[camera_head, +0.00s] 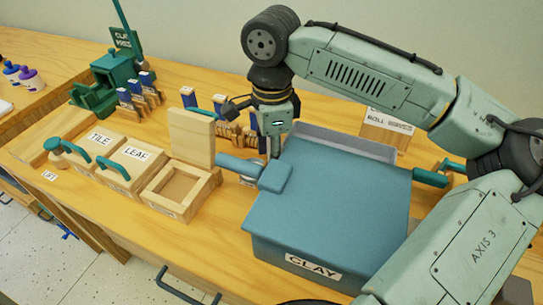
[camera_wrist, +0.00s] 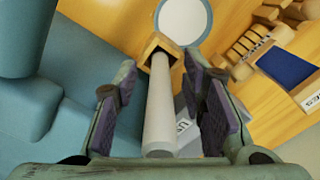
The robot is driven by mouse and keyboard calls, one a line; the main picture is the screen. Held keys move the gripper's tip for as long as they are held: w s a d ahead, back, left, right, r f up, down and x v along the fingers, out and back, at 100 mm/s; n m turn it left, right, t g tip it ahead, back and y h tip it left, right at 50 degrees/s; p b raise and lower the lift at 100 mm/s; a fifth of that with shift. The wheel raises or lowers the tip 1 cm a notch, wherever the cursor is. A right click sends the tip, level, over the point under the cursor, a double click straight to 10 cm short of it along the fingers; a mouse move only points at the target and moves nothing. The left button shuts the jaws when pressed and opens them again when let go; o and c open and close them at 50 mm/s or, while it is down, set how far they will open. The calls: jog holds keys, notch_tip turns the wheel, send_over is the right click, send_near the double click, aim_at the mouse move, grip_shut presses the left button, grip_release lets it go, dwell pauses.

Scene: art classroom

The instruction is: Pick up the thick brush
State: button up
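In the wrist view, a pale grey cylinder (camera_wrist: 160,110) points away from the camera between my fingers. A light wooden collar or holder (camera_wrist: 160,46) surrounds its far end. It may be the thick brush's handle, but no bristles show, so I cannot confirm this. My gripper (camera_wrist: 162,105) is open, with one dark-padded finger on each side of the cylinder and a visible gap on both sides. In the head view, my gripper (camera_head: 275,143) points down beside the back left corner of the blue clay bin; what is between its fingers is too small to tell.
The blue bin labelled CLAY (camera_head: 335,205) stands close beside my gripper. Wooden boxes labelled TILE (camera_head: 100,141) and LEAF (camera_head: 136,155) and an open wooden box (camera_head: 181,190) stand to the left. A green press (camera_head: 115,75) is further back. A pale round disc (camera_wrist: 185,20) lies beyond the cylinder.

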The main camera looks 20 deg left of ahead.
jog(key=shift+c, duration=0.3)
grip_shut()
dwell(0.3)
